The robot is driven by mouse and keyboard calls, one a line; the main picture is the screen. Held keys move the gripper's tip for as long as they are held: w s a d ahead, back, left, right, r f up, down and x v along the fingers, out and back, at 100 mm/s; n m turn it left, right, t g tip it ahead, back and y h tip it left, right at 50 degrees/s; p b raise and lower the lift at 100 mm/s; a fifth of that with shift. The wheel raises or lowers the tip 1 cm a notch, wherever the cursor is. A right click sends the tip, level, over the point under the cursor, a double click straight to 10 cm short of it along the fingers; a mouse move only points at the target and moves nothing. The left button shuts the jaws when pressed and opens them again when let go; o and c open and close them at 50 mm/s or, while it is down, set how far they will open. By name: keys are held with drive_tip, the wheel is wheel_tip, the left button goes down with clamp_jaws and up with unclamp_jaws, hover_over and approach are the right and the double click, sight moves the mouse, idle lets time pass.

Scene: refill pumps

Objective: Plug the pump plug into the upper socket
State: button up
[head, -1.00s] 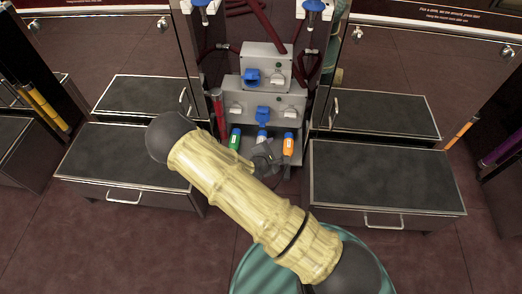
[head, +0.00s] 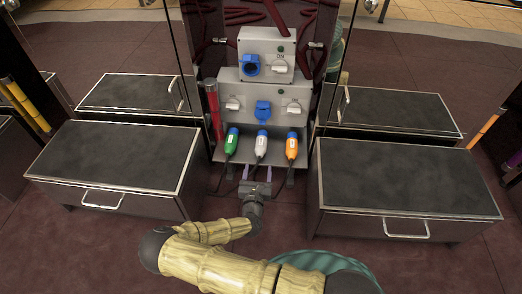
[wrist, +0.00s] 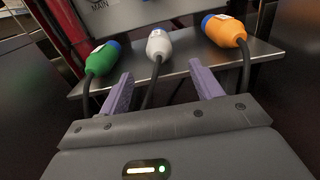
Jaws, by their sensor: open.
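Three plugs lie in a row on the metal shelf (head: 290,158): green (head: 231,141), white (head: 262,141) and orange (head: 291,147). Which one is the pump plug I cannot tell. The upper grey box holds the upper socket (head: 251,67), blue with a dark round face. The lower box holds another blue socket (head: 263,110). My gripper (head: 257,172) is open and empty, just in front of the shelf. In the wrist view its purple fingers (wrist: 162,72) point toward the white plug (wrist: 159,45), which lies beyond them, between their lines. The green plug (wrist: 101,60) and orange plug (wrist: 225,31) lie outside them.
Dark cables hang from the plugs over the shelf's front edge. Low dark-topped drawer units stand left (head: 115,160) and right (head: 405,180) of the shelf. A red cylinder (head: 212,105) stands left of the boxes. Floor shows in front between the units.

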sight(260, 157)
drive_tip(key=shift+w, duration=0.1)
idle(0.3)
drive_tip(key=w, duration=0.2)
drive_tip(key=w+d+b, duration=0.1)
drive_tip(key=w, duration=0.4)
drive_tip(key=shift+w+d+f+b, duration=0.1)
drive_tip(key=shift+w+d+b, duration=0.15)
drive_tip(key=shift+b, duration=0.05)
drive_tip(key=shift+w, duration=0.6)
drive_tip(key=shift+b, duration=0.55)
drive_tip(key=shift+d, duration=0.1)
idle(0.4)
drive_tip(key=c, duration=1.3)
drive_tip(key=shift+s+a+p, duration=0.1)
drive_tip(key=shift+s+a, duration=0.1)
drive_tip(key=shift+s, duration=0.8)
drive_tip(key=shift+s+a+p, duration=0.15)
drive_tip(key=shift+s+a, duration=0.05)
drive_tip(key=shift+s, duration=0.75)
drive_tip(key=shift+s+a+p, duration=0.1)
drive_tip(key=shift+s+a, duration=0.1)
drive_tip(key=shift+s, duration=0.8)
